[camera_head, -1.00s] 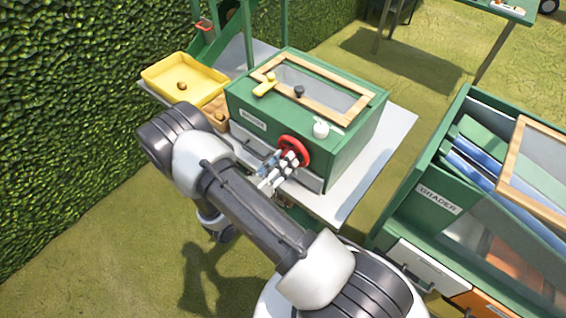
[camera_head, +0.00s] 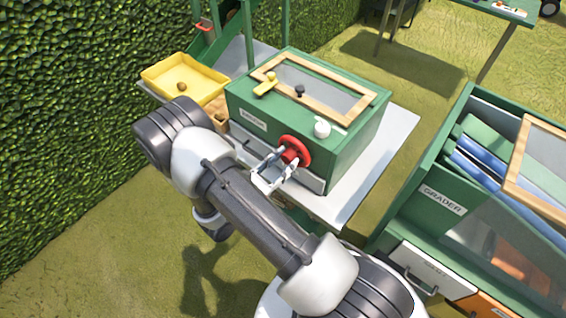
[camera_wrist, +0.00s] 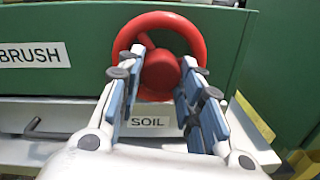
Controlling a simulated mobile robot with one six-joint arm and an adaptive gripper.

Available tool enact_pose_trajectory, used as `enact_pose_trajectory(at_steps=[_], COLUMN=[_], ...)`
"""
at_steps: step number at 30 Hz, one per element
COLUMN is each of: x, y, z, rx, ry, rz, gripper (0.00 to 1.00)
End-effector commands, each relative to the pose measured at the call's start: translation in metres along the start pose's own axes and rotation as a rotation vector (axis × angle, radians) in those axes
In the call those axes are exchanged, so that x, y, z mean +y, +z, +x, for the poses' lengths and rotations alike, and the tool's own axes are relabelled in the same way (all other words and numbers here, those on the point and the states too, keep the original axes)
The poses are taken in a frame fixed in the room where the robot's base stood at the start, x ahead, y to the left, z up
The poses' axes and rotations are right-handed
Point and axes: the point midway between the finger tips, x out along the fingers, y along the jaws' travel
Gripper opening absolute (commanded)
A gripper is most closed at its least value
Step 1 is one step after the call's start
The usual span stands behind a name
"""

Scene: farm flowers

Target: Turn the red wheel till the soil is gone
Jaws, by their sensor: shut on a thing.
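The red wheel (camera_head: 297,150) is on the front of a green box (camera_head: 330,150). It shows in the wrist view as a round rim (camera_wrist: 198,38) with a thick red hub. My gripper (camera_head: 281,158) is at the wheel, and in the wrist view its blue-padded fingers (camera_wrist: 162,72) are on either side of the hub, shut on it. Under the wheel is a white drawer labelled SOIL (camera_wrist: 149,121); it appears closed.
A yellow tray (camera_head: 160,70) with a small brown thing in it stands left of the box. A yellow piece (camera_head: 265,85) and a dark knob are on the box top, with a white knob (camera_head: 321,129) near the wheel. The green GRADER unit (camera_head: 425,193) stands at right.

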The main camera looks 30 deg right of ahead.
Motion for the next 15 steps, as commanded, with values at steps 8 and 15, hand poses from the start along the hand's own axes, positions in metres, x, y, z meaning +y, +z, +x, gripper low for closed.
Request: enact_pose_trajectory(at_steps=[8, 15], x=[-0.0001, 0.0000], y=[-0.0002, 0.0000], z=[0.0001, 0.0001], rx=[0.002, 0.003], ry=[-0.003, -0.003], rz=[0.063, 0.070], gripper=[0.10, 0.10])
